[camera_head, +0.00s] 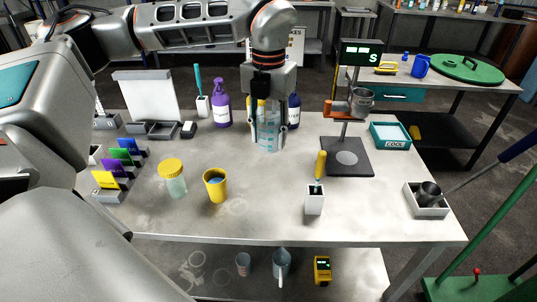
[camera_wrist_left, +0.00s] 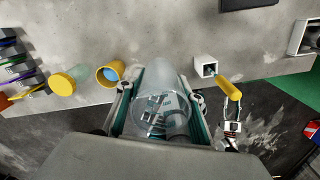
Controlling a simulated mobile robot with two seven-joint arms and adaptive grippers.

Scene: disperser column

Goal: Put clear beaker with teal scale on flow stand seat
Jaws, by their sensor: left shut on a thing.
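The clear beaker with teal scale (camera_head: 267,137) is upright between the fingers of my left gripper (camera_head: 267,127), which points down over the back middle of the table. My left gripper is shut on it. In the left wrist view the beaker (camera_wrist_left: 160,98) lies between the two fingers. I cannot tell whether its base touches the table. The flow stand (camera_head: 347,166) is to the right, with a dark base plate, an upright post and a lit display. Its round grey seat (camera_head: 346,158) on the base looks empty.
An orange holder on the stand's post carries a metal cup (camera_head: 361,99) above the seat. Purple bottle (camera_head: 221,103) and dark bottle (camera_head: 294,111) stand near the gripper. Yellow cup (camera_head: 216,186), yellow-lidded jar (camera_head: 173,178) and white holder (camera_head: 314,200) stand in front; a teal tray (camera_head: 391,143) is right.

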